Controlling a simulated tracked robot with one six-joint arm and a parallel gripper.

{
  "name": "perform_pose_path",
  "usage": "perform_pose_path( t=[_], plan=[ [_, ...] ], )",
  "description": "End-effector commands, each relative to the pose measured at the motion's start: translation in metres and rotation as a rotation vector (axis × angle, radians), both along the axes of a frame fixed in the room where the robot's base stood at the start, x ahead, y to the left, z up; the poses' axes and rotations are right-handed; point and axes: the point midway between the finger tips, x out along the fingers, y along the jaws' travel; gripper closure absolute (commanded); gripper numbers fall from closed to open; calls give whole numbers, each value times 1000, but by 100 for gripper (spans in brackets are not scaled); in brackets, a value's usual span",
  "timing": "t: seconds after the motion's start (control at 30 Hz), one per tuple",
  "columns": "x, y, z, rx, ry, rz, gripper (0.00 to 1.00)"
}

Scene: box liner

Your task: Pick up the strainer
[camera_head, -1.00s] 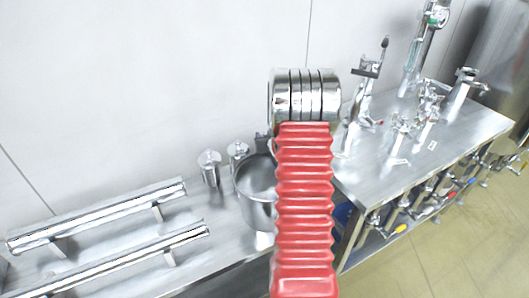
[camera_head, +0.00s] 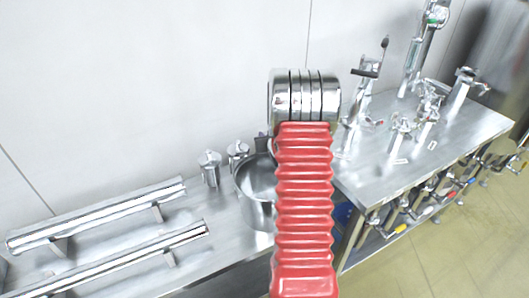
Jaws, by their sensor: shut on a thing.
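A round grey metal vessel (camera_head: 254,188) stands on or just above the left steel counter, partly covered by my red ribbed arm. It may be the strainer, but I cannot see holes or mesh in it. A small dark piece (camera_head: 261,143) shows at its back rim, beside my arm; I cannot tell what it is. My gripper is hidden behind my arm, so its fingers and anything between them do not show.
Two metal rails (camera_head: 120,255) stand on the left counter. A plain wall is behind.

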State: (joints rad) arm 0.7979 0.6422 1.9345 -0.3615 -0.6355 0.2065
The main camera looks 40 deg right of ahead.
Motion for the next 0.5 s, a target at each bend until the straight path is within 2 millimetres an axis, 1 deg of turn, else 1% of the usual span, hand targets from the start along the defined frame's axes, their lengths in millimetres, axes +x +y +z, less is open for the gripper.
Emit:
perform_pose_path(
  t=[0.03, 0.13, 0.17, 0.5],
  plan=[
    [0, 0, 0, 0, 0, 1, 92],
    [0, 0, 0, 0, 0, 1, 99],
    [0, 1, 0, 0, 0, 1, 100],
    [0, 1, 0, 0, 1, 1, 100]
  ],
)
